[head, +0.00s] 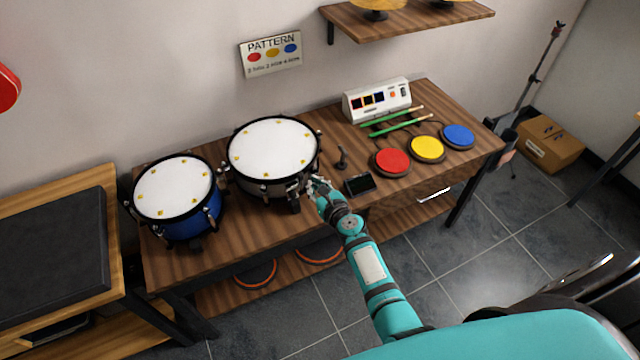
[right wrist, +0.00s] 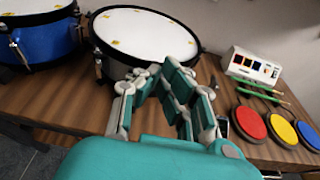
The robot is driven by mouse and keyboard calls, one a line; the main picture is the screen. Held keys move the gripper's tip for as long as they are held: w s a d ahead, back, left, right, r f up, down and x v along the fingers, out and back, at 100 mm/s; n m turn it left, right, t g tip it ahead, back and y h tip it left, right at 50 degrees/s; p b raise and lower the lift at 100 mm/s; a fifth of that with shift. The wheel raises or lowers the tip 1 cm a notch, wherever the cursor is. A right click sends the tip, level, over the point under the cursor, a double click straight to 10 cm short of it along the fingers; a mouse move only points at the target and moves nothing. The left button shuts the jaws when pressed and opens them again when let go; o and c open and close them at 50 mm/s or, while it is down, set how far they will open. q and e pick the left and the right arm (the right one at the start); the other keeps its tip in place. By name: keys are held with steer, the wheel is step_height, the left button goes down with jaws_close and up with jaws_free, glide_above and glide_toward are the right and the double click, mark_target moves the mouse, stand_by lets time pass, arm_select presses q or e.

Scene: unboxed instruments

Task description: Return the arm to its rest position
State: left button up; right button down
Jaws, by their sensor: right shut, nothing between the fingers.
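My teal right arm reaches in from the bottom of the head view. Its gripper (head: 317,184) is at the front edge of the wooden table (head: 250,226), just right of the larger white-topped drum (head: 273,147). In the right wrist view the fingers of my right gripper (right wrist: 166,82) come together in front of that drum (right wrist: 148,36), with nothing between them. I cannot tell whether the fingers touch the drum. My left gripper is not in view.
A blue drum (head: 174,187) stands at the left. A small black box (head: 360,185), a dark stand (head: 341,158), green sticks (head: 400,124), a white console (head: 377,100) and red (head: 391,162), yellow (head: 427,149) and blue (head: 458,136) pads are to the right. The floor in front is free.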

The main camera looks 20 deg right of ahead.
steer(key=s+a+f+n+g+b, duration=0.1)
steer(key=s+f+n+g+b, duration=0.1)
steer(key=s+f+n, duration=0.65)
steer(key=s+a+f+n+g+b, duration=0.2)
steer(key=s+f+n+g, duration=0.3)
steer(key=f, duration=0.6)
steer(key=s+a+f+n+b, duration=0.1)
steer(key=s+f+n+b, duration=0.3)
steer(key=s+f, duration=0.5)
arm_select(q)
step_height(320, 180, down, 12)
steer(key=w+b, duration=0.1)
steer(key=b, duration=0.3)
arm_select(e)
steer(key=s+d+f+n+g, duration=0.1)
steer(key=s+f+n+g, duration=0.1)
steer(key=s+f+n, duration=0.4)
steer(key=s+d+f+n+g, duration=0.2)
steer(key=s+f+n, duration=0.4)
steer(key=s, duration=0.9)
steer(key=s+d+f+n+g, duration=0.1)
steer(key=s+f+n+g, duration=0.1)
steer(key=s+f+n, duration=0.4)
steer(key=s+n, duration=0.2)
steer(key=s, duration=0.2)
steer(key=shift+s+d+f+g+h, duration=0.15)
steer(key=shift+f+g+h, duration=0.15)
steer(key=shift+g+h, duration=0.1)
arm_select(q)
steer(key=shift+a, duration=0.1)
